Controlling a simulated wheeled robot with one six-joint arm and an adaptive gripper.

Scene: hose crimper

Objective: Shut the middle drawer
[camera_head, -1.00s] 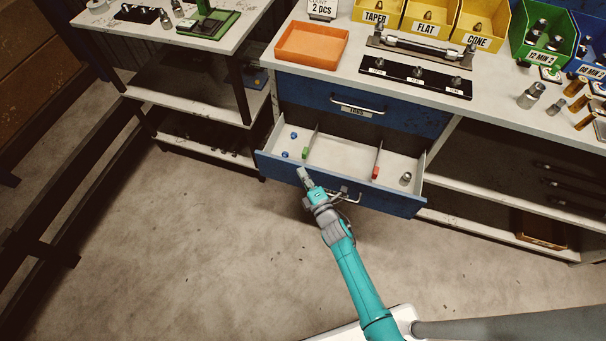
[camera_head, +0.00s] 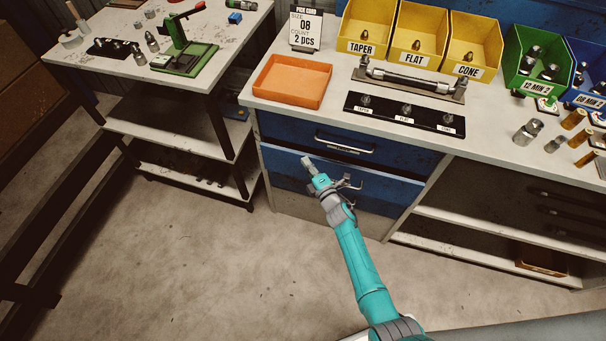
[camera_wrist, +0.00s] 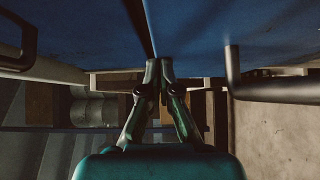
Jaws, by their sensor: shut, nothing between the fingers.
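The blue middle drawer (camera_head: 285,163) is the lower front seen on the bench cabinet, with a metal handle (camera_head: 349,184). Its inside does not show, and its front is close to the cabinet face. I cannot tell whether it is fully flush. My gripper (camera_head: 306,161) is shut and empty, with its tips at the upper left part of that front, left of the handle. In the wrist view the fingertips (camera_wrist: 160,66) are right at the blue fronts, beside a dark narrow seam. Whether they touch is hard to tell.
The blue top drawer (camera_head: 285,127) above has its own handle (camera_head: 345,144) and looks shut. An orange tray (camera_head: 291,82) and yellow bins (camera_head: 415,35) stand on the bench top. Open shelves (camera_head: 500,235) are at the right; the floor (camera_head: 200,275) in front is clear.

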